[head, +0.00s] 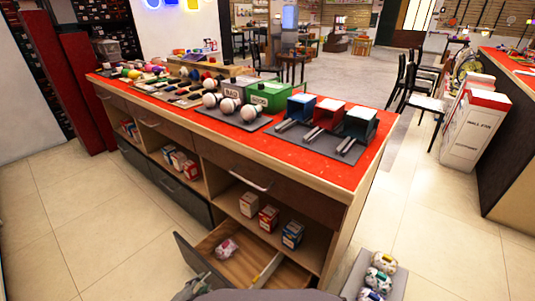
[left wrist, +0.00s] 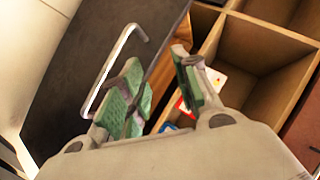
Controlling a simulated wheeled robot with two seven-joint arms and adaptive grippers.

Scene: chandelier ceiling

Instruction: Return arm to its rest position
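A white and pink object (head: 228,248) lies in the drawer. Most of my left arm is hidden, and my right gripper is out of view.
The red-topped counter (head: 240,142) holds several tools and bins. Small boxes (head: 269,219) stand on its lower shelf. A grey platform with patterned round objects (head: 378,281) is at bottom right. Tiled floor (head: 60,215) is clear on the left.

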